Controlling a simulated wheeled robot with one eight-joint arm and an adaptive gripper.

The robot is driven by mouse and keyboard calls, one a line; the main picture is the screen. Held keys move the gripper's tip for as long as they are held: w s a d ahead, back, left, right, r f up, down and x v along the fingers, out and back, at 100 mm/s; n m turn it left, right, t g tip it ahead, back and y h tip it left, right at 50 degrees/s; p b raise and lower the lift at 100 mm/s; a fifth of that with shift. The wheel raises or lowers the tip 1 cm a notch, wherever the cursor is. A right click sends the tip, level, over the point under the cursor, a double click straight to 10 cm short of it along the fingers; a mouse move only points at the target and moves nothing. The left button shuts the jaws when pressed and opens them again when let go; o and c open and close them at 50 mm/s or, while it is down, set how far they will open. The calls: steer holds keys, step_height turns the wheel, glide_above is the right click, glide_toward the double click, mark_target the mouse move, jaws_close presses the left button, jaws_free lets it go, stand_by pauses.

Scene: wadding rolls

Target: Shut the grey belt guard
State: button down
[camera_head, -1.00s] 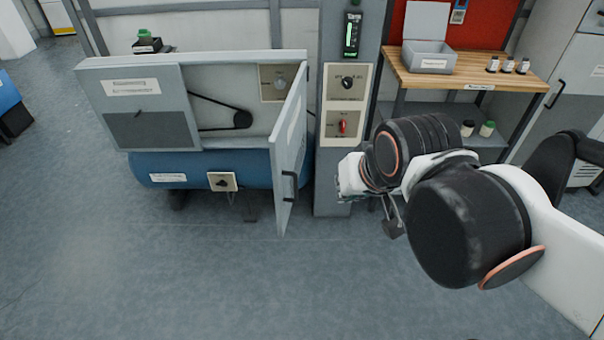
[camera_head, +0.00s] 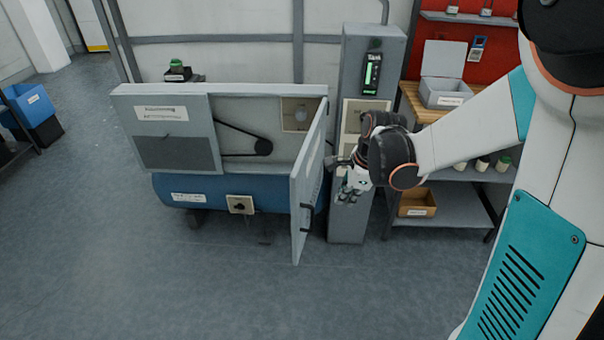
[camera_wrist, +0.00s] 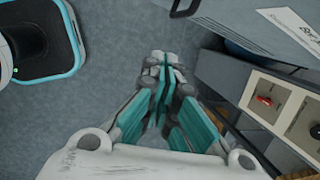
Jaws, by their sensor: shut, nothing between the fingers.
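The grey belt guard (camera_head: 308,185) is a hinged panel standing open at the right end of the grey housing (camera_head: 160,95), swung out towards me. A dark handle (camera_head: 306,217) is on its right-hand face. Behind the opening, a black belt and pulley (camera_head: 263,147) are exposed. My gripper (camera_head: 346,194) is just right of the guard, in front of the grey post, and looks apart from the panel. In the wrist view my gripper (camera_wrist: 164,78) has its fingers together and empty. The guard (camera_wrist: 250,30) fills the upper right there, its handle (camera_wrist: 187,8) at the top edge.
The grey post (camera_head: 347,225) with switches stands close behind my gripper; its red switch (camera_wrist: 265,101) shows in the wrist view. A blue tank (camera_head: 180,190) lies under the housing. A workbench (camera_head: 412,100) is at the right. The floor before the guard is clear.

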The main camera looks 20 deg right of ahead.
steer(key=w+a+f+m+b, duration=0.1)
steer(key=w+f+m+b, duration=0.1)
steer(key=f, duration=0.5)
steer(key=w+a+f+m+b, duration=0.2)
steer(key=w+f+b, duration=0.1)
steer(key=f, duration=0.4)
steer(key=shift+w+a+g+y, duration=0.15)
steer(key=shift+w+g+y, duration=0.15)
steer(key=shift+w+g, duration=0.1)
steer(key=shift+a, duration=0.1)
